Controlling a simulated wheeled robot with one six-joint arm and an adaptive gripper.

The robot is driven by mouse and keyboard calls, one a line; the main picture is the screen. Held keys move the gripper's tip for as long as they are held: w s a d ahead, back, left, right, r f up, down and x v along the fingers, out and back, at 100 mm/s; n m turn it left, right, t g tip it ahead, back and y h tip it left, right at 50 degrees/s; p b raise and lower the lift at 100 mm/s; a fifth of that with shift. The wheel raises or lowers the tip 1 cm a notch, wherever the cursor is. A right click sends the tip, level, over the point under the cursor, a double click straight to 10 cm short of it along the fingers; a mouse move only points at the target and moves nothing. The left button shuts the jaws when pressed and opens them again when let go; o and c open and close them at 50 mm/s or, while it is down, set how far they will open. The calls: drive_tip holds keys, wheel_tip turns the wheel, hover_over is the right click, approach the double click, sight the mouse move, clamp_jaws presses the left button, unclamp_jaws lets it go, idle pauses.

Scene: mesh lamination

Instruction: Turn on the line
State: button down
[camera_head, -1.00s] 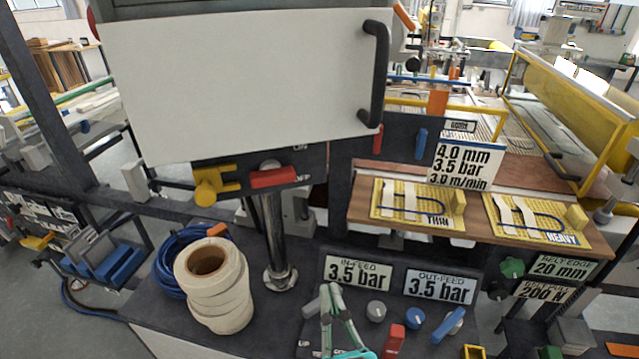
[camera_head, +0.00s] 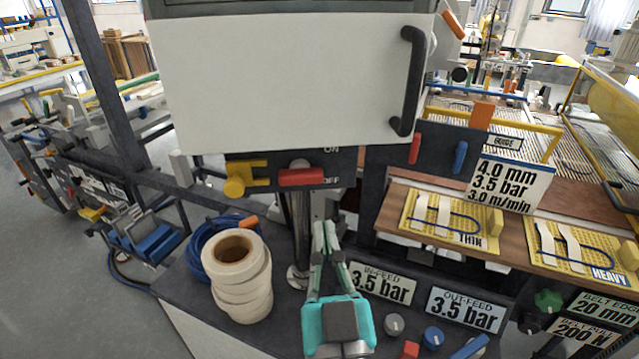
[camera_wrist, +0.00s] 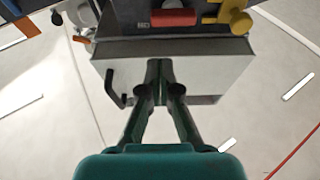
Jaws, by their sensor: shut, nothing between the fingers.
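A dark switch plate (camera_head: 345,160) marked ON above and OFF below hangs under a white panel with a black handle. A red lever (camera_head: 302,177) lies level on it, beside the lower OFF mark. A yellow part (camera_head: 243,178) sits left of the lever. My gripper (camera_head: 325,230) is shut and empty, with its fingers pointing up below the plate, apart from the lever. In the wrist view the red lever (camera_wrist: 173,18) shows at the top, beyond my fingertips (camera_wrist: 158,65), with the yellow part (camera_wrist: 232,18) to its right.
The white panel (camera_head: 280,80) overhangs above the switch. A roll stack (camera_head: 240,285) and a blue hose (camera_head: 205,245) stand left of my gripper. A metal post (camera_head: 298,235) rises behind it. Pressure signs (camera_head: 380,284) and knobs (camera_head: 394,324) lie to its right.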

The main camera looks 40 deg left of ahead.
sight(317, 178)
drive_tip(key=x, duration=1)
